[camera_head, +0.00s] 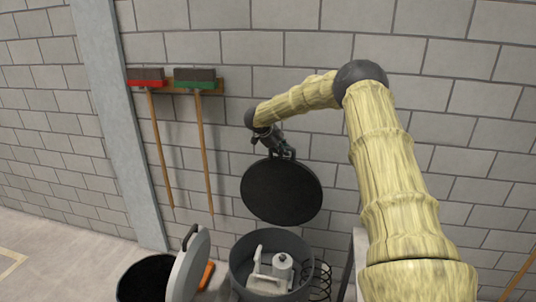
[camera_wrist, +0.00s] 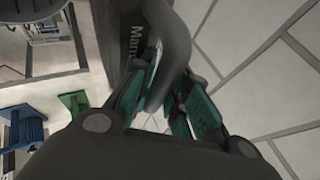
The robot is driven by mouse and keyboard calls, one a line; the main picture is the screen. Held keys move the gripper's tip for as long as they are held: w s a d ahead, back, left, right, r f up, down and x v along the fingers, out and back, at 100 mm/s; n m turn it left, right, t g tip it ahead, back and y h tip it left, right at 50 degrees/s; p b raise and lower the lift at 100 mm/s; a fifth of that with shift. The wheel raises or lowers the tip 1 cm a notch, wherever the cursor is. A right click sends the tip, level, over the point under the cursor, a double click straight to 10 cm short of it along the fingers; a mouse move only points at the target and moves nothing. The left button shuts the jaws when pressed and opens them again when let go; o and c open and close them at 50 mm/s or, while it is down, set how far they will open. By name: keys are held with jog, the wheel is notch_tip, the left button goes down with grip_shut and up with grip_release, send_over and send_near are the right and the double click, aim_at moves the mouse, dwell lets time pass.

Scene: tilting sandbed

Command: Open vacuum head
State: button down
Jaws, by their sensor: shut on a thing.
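My gripper (camera_head: 282,150) is shut on the dark handle (camera_wrist: 174,55) at the upper edge of a round dark lid, seemingly the vacuum head (camera_head: 281,195). The lid is tipped up steeply, its dark disc facing the head camera. Below it stands an open grey drum (camera_head: 240,272) with light grey parts (camera_head: 272,274) inside. In the wrist view my green-padded fingers (camera_wrist: 172,108) lie on both sides of the handle. I cannot tell whether the lid touches the drum or is hinged to it.
A black open bin (camera_head: 146,278) with a tilted grey lid (camera_head: 188,268) stands at the lower left, beside an orange item (camera_head: 206,275). A dark wire coil (camera_head: 319,281) is right of the drum. Two brooms (camera_head: 200,135) hang on the block wall behind.

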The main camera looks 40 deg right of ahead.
jog(key=shift+w+d, duration=0.15)
jog(key=shift+d, duration=0.15)
jog(key=c, duration=1.4)
grip_release()
jog(key=shift+o, duration=0.2)
jog(key=shift+a, duration=0.1)
jog(key=shift+a+r, duration=0.3)
jog(key=shift+r, duration=0.15)
jog(key=v, duration=1.1)
jog(key=shift+f, duration=0.1)
jog(key=shift+c, duration=0.5)
